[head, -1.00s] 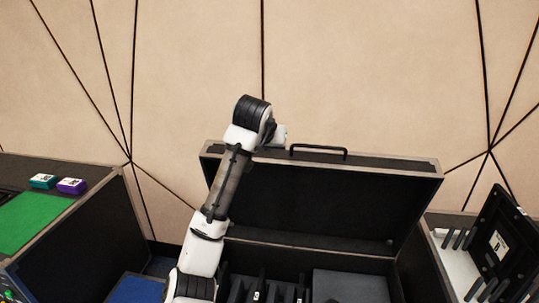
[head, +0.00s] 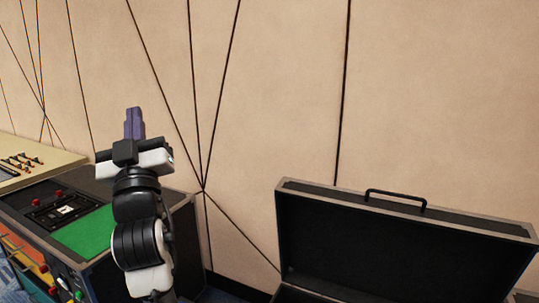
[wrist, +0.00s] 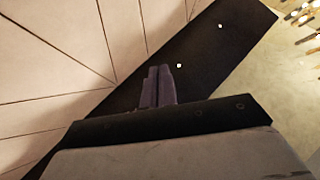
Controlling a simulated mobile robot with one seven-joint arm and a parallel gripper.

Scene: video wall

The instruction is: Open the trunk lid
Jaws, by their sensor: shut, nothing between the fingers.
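The trunk's black lid (head: 395,245) stands raised at the lower right of the head view, leaning back, with its inner face toward me. A black handle (head: 395,196) shows at the lid's top edge. The trunk's inside is mostly below the frame. My gripper (head: 134,110) points upward in front of the wall, well left of the lid and apart from it. In the wrist view its two purple-grey fingers (wrist: 157,70) are together with nothing between them. The lid cannot be made out in the wrist view.
A black case with a green top panel (head: 88,231) stands at left, behind my arm. A beige control desk (head: 30,163) is farther left. The tan wall (head: 270,110) with dark seams closes off the back. Open air separates my arm from the lid.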

